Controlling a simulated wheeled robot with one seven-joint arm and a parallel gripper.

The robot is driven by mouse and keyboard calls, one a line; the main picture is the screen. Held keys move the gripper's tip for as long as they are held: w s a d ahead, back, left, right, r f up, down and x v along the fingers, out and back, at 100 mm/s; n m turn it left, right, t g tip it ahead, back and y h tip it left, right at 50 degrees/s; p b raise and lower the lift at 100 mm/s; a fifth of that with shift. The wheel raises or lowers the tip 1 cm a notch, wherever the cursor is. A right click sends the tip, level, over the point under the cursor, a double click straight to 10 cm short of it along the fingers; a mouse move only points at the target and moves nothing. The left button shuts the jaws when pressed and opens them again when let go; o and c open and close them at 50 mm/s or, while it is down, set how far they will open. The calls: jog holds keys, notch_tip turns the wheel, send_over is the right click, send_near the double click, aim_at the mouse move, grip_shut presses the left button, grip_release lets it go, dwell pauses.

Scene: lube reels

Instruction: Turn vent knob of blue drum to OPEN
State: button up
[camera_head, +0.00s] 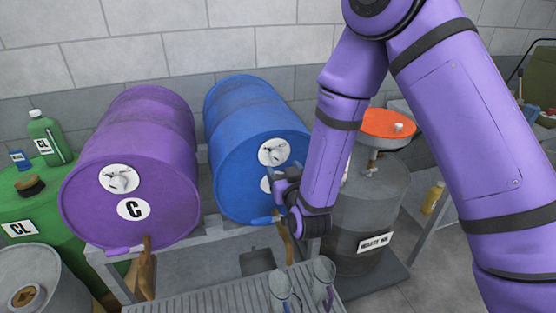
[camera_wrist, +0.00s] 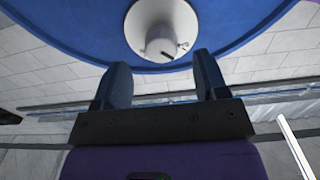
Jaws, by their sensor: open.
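The blue drum (camera_head: 238,125) lies on its side on a grey rack, its round face toward me. Its vent knob (camera_head: 274,152) sits on a white disc high on that face. In the wrist view the pale knob (camera_wrist: 160,42) is just ahead of the fingers, with a dark mark toward its right side. I cannot read any OPEN label. My gripper (camera_head: 273,178) is in front of the drum face, just below the knob in the head view. Its two fingers (camera_wrist: 161,72) are apart, with nothing between them, and the knob looks clear of them. My gripper partly hides the lower white label.
A purple drum (camera_head: 130,165) marked C lies to the left. A grey waste drum (camera_head: 365,215) with an orange funnel (camera_head: 387,124) stands to the right. Clear jugs (camera_head: 281,288) stand on the slatted tray (camera_head: 235,296) below. Green containers are at far left.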

aim_at(278, 161)
jog(key=x, duration=0.5)
jog(key=shift+w+a, duration=0.1)
jog(key=shift+w, duration=0.25)
jog(key=c, duration=0.9)
